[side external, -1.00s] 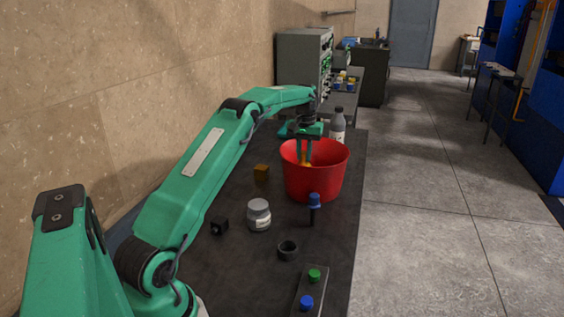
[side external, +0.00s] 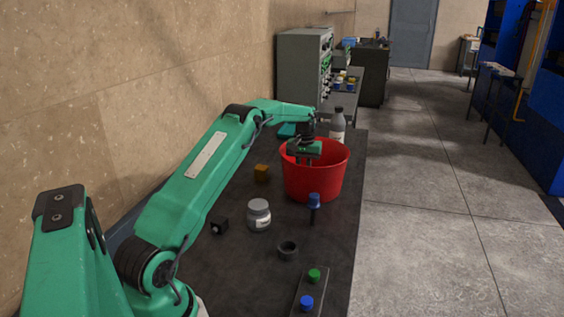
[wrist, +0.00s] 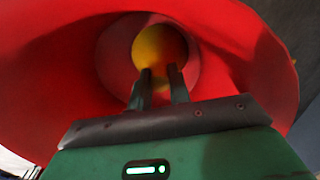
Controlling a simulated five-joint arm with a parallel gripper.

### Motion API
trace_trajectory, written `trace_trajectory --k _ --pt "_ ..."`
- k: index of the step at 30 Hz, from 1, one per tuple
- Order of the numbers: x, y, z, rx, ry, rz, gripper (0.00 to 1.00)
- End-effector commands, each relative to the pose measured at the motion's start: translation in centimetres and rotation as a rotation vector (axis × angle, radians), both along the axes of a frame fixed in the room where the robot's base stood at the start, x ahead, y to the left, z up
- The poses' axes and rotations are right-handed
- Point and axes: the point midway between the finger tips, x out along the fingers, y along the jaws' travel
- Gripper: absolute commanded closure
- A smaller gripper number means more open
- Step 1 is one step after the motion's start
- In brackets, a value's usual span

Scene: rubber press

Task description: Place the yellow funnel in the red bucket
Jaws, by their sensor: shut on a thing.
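The red bucket (side external: 315,178) stands upright on the dark table in the side view. My gripper (side external: 307,160) reaches down into its mouth, with the fingers hidden behind the bucket's near wall. In the wrist view, the yellow funnel (wrist: 160,52) shows deep inside the red bucket (wrist: 60,70), at the tips of my gripper (wrist: 161,78). The fingers are shut on the funnel. The funnel is hidden in the side view. I cannot tell whether it touches the bucket's bottom.
An amber block (side external: 262,172), a grey jar (side external: 258,214), a small black block (side external: 219,226), a dark ring (side external: 288,250) and a blue-topped piece (side external: 314,203) stand nearer on the table. A grey bottle (side external: 337,126) stands behind the bucket. A button panel (side external: 310,290) is at the front.

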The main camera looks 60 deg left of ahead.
Motion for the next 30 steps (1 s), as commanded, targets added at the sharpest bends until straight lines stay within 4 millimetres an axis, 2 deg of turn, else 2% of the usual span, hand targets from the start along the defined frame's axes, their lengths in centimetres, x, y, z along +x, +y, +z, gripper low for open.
trace_trajectory --k 9,10,13,23,30 --pt "0.0 0.0 -0.3 -0.001 0.001 0.0 1.0" --pt "0.0 0.0 -0.3 -0.001 0.001 0.0 0.79" --pt "0.0 0.0 -0.3 -0.001 0.001 0.0 0.59" --pt "0.0 0.0 -0.2 0.0 0.0 0.0 0.59" --pt "0.0 0.0 1.0 0.001 -0.001 0.0 0.59"
